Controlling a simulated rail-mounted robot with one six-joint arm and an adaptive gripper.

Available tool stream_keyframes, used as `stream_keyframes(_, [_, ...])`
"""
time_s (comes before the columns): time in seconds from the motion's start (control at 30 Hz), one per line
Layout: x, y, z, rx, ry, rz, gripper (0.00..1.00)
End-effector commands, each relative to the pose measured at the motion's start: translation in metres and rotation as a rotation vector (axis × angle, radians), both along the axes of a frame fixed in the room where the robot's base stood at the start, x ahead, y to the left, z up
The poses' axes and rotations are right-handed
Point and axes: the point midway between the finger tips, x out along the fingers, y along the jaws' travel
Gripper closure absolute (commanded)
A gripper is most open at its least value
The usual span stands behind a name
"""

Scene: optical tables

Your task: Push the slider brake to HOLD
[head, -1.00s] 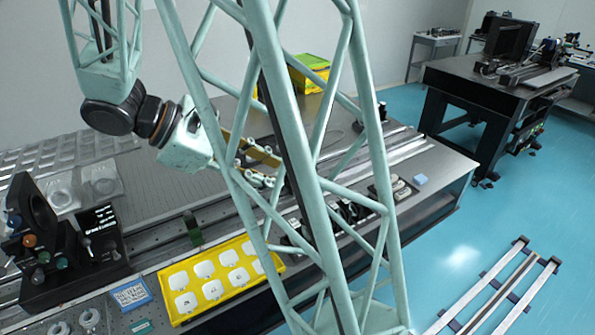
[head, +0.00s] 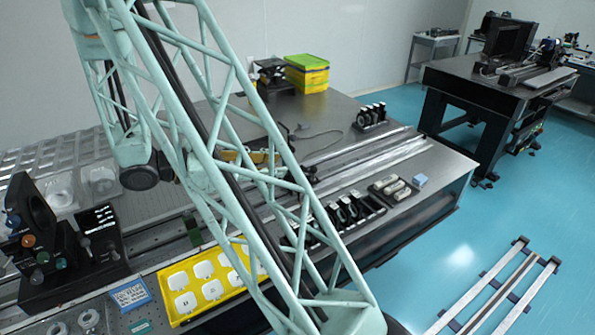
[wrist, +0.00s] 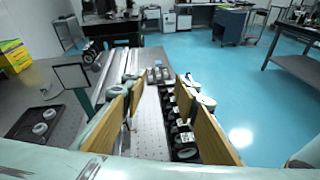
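My gripper shows in the wrist view (wrist: 160,115) with two tan, wood-coloured finger plates set wide apart and nothing between them. In the head view its tan plates (head: 252,157) are partly hidden behind my own lattice arm, above the long table. The slider brake and any HOLD marking cannot be made out in either view. A long metal rail (head: 365,160) runs along the table. A small dark green block (head: 193,230) stands at the rail's nearer left part; I cannot tell whether it belongs to the slider.
A yellow tray (head: 168,277) with white squares lies at the table's front. A black stand with coloured knobs (head: 62,250) is at the left. Several black mounts (head: 345,212) line the front edge. A yellow-green box (head: 307,73) stands at the back. A dark panel (wrist: 72,76) rises left of my gripper.

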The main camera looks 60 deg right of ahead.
Motion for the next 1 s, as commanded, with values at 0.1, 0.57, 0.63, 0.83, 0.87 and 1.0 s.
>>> stream_keyframes(0.1, [0.009, -0.010, -0.014, -0.016, 0.051, 0.030, 0.72])
stream_keyframes(0.57, [0.045, -0.046, -0.070, -0.072, 0.228, 0.155, 0.72])
stream_keyframes(0.63, [0.050, -0.051, -0.079, -0.080, 0.253, 0.175, 0.72])
stream_keyframes(0.83, [0.064, -0.063, -0.109, -0.097, 0.324, 0.235, 0.72])
stream_keyframes(0.87, [0.066, -0.065, -0.114, -0.100, 0.336, 0.244, 0.72])
stream_keyframes(1.0, [0.075, -0.072, -0.136, -0.110, 0.383, 0.284, 0.72])
